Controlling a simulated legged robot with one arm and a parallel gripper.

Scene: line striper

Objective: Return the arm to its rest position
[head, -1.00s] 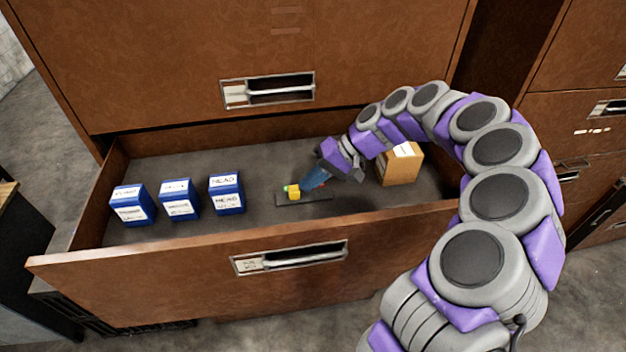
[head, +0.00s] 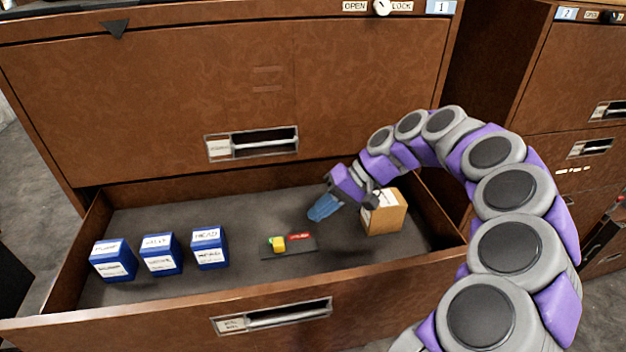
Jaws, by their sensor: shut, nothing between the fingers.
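My arm arches in from the right over an open drawer (head: 130,305). My gripper (head: 322,210) has blue fingers, which are shut with nothing between them. It hangs inside the drawer space, above and to the right of a small dark plate (head: 290,252). A yellow piece with a green end (head: 277,243) and a red piece (head: 300,236) lie on that plate. The gripper appears apart from them. A cardboard box (head: 385,213) stands just right of the gripper, partly behind my wrist.
Three blue labelled boxes (head: 162,254) stand in the drawer's left part. The brown cabinet front (head: 120,110) rises behind the drawer, with a lock (head: 381,7) at its top. A second cabinet (head: 575,100) stands at the right. The drawer's front wall is a raised edge.

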